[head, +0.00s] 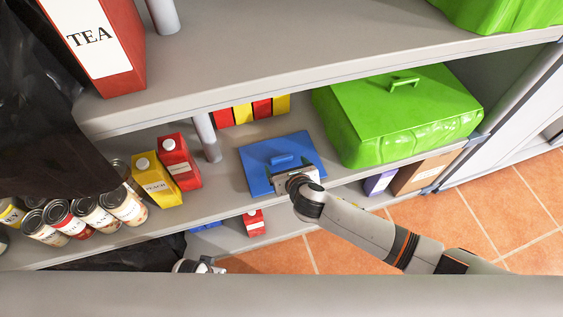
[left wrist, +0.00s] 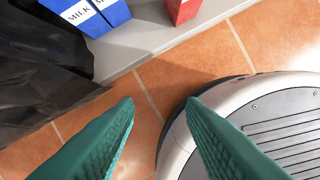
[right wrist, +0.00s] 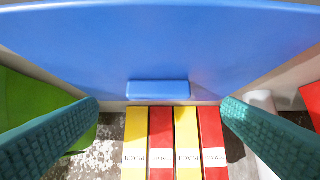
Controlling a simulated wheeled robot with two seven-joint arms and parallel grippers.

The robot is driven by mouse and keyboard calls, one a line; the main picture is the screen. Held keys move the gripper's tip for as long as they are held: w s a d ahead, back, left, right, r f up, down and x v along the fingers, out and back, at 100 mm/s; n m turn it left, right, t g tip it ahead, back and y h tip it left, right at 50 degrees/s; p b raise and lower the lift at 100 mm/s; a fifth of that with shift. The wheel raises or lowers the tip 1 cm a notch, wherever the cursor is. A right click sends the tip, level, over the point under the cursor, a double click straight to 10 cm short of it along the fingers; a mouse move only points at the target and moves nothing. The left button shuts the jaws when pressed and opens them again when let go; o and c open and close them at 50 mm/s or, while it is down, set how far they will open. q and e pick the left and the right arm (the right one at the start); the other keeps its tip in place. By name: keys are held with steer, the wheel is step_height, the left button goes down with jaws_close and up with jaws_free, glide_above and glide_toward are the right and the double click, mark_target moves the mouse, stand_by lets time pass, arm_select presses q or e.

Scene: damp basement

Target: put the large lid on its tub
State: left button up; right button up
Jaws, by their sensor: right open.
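A flat blue lid (head: 262,180) with a raised blue handle (head: 283,160) is on the middle shelf. My right gripper (head: 297,181) is over its front edge. In the right wrist view the blue lid (right wrist: 160,40) fills the top, and its handle (right wrist: 158,91) shows between my open right fingers (right wrist: 160,104), touching neither. What lies under the blue lid is hidden. A large green box-like tub (head: 400,125) with a handle on top stands to the right. My left gripper (left wrist: 160,103) is open and empty over the floor.
Red and yellow boxes (head: 253,110) stand behind the lid. Yellow and red cartons (head: 180,165) and several cans (head: 85,213) are to the left. The upper shelf edge (head: 300,78) overhangs. Milk cartons (left wrist: 88,15) are on a low shelf.

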mark_target(281, 157)
steer(key=b+x, duration=0.1)
steer(key=x, duration=0.3)
steer(key=shift+w+a+b, duration=0.1)
steer(key=shift+w+b, duration=0.25)
steer(key=shift+w, duration=0.1)
arm_select(q)
step_height(281, 157, up, 6)
steer(key=w, duration=0.2)
steer(key=shift+d, duration=0.15)
steer(key=shift+w+r, duration=0.1)
arm_select(e)
steer(key=c, duration=1.1)
